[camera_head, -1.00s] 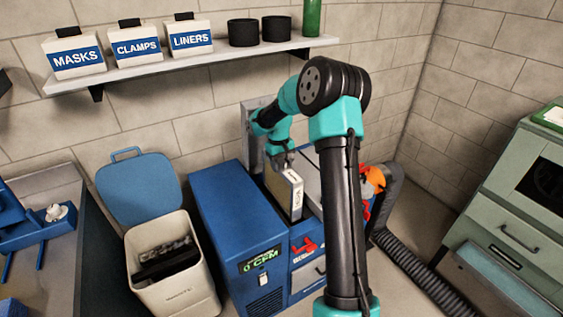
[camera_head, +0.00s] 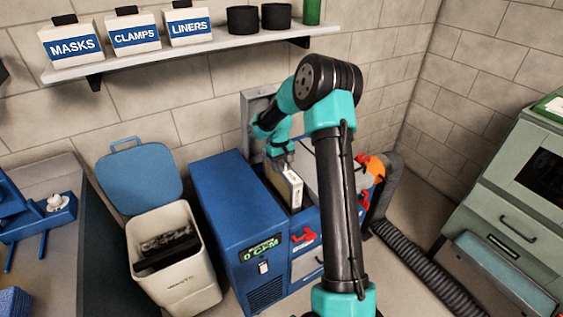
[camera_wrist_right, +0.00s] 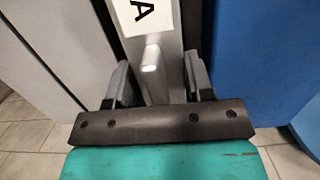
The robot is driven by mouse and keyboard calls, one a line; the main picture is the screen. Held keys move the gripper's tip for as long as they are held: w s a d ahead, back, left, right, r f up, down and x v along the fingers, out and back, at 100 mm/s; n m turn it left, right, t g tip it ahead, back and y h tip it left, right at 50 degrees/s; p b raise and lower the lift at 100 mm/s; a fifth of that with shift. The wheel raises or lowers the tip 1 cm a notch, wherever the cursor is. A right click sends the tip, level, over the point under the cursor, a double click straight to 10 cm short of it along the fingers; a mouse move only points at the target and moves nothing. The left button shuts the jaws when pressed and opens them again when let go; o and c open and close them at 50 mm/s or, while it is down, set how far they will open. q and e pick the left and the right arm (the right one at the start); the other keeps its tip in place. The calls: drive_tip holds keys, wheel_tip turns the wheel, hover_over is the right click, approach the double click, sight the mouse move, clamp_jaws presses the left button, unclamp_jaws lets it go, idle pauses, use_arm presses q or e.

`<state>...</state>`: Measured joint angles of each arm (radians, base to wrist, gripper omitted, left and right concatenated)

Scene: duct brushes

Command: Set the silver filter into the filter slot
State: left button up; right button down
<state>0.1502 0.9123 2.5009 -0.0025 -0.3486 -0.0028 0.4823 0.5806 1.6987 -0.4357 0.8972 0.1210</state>
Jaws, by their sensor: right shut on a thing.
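The silver filter (camera_head: 287,187) stands upright at the blue unit (camera_head: 238,215), just right of its tall blue housing. Its lower end meets a dark opening there that looks like the filter slot (camera_head: 301,210); how deep it sits I cannot tell. My right gripper (camera_head: 279,156) is shut on the filter's top from above. In the right wrist view the filter (camera_wrist_right: 150,50), with a white label marked "A", lies between the two fingers of the gripper (camera_wrist_right: 157,80). My left gripper is not in view.
A lidded waste bin (camera_head: 178,275) stands open left of the blue unit. A grey panel (camera_head: 258,108) stands upright behind the filter. An orange part (camera_head: 375,167) and black hose (camera_head: 425,270) lie to the right. A shelf (camera_head: 215,47) runs above.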

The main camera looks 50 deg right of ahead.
drive_tip(key=shift+f, duration=6)
drive_tip(key=shift+s+f, duration=0.15)
drive_tip(key=shift+f, duration=0.5)
drive_tip(key=c, duration=0.6)
unclamp_jaws()
drive_tip(key=shift+o, duration=0.8)
drive_tip(key=r, duration=0.5)
drive_tip(key=w+r, duration=0.1)
drive_tip(key=r, duration=0.5)
drive_tip(key=w+r, duration=0.1)
drive_tip(key=r, duration=0.5)
drive_tip(key=shift+w+d+r, duration=0.1)
drive_tip(key=shift+w+d, duration=0.15)
drive_tip(key=shift+d, duration=0.05)
drive_tip(key=shift+r, duration=0.65)
drive_tip(key=shift+r, duration=2.5)
